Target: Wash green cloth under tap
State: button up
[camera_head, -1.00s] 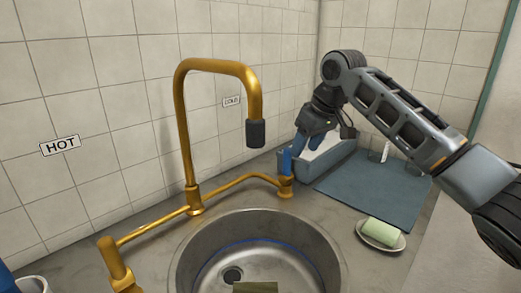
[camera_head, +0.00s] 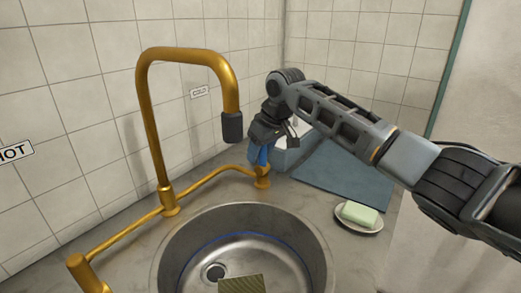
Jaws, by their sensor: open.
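The golden tap (camera_head: 146,110) arches over the round steel sink (camera_head: 318,237), its dark nozzle (camera_head: 232,127) pointing down. No water stream shows below the nozzle. An olive-green patterned cloth (camera_head: 242,284) lies in the sink, cut off by the bottom edge of the picture. The golden cold-side valve (camera_head: 262,181) stands behind the sink, under the COLD label (camera_head: 199,92). My gripper (camera_head: 262,155) is open, pointing down at the top of this valve.
A pale green soap (camera_head: 360,214) sits on a white dish (camera_head: 344,227) right of the sink. The HOT label (camera_head: 14,152) is on the left wall. Tiled walls close off the back.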

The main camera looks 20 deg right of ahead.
jog(key=shift+c, duration=0.3)
grip_shut()
dwell(0.4)
